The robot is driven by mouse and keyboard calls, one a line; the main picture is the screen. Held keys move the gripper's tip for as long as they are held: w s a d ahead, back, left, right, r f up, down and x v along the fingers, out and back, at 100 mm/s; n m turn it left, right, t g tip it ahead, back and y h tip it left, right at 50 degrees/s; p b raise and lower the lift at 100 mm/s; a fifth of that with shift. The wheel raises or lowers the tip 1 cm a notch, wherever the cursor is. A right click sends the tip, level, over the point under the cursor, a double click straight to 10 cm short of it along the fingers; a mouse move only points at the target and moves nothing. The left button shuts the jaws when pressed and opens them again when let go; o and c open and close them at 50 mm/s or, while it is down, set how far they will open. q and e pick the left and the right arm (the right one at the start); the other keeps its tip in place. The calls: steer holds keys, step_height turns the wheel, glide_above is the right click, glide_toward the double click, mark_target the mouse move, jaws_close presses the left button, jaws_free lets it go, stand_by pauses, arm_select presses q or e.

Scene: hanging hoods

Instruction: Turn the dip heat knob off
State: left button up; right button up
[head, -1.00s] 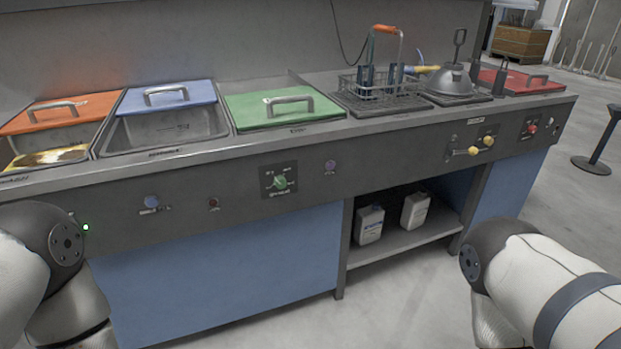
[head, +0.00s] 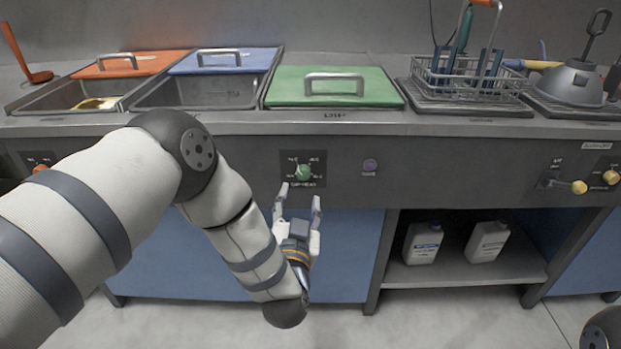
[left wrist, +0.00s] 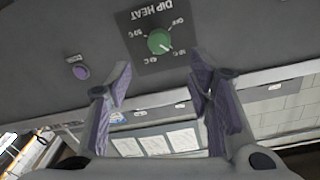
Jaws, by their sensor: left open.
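The dip heat knob (head: 303,172) is a round green knob on a dark square plate in the front panel, below the green lid. In the left wrist view the knob (left wrist: 160,41) shows upside down under the label "DIP HEAT", with its light pointer mark turned toward the lower right there. My left gripper (head: 298,200) is open and empty, fingers up, in front of the panel just below the knob. In the left wrist view the gripper's two fingers (left wrist: 163,80) stand apart, with the knob beyond and between them, not touched. My right gripper is out of view.
A purple button (head: 370,166) sits right of the knob. The green lid (head: 335,88) lies on the counter above. Yellow knobs (head: 579,187) stick out at the right. White jugs (head: 424,243) stand on the open shelf. The blue panel (head: 352,240) below is flat.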

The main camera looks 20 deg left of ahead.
mark_target(303, 175)
arm_select(q)
steer(key=x, duration=0.4)
steer(key=b+x, duration=0.1)
steer(key=x, duration=0.2)
steer(key=shift+w+a+f, duration=0.1)
steer(key=shift+w+f, duration=0.1)
steer(key=shift+w, duration=0.15)
steer(key=shift+w+a+r, duration=0.1)
steer(key=shift+w+r, duration=0.05)
steer(key=shift+w, duration=0.5)
jaws_close()
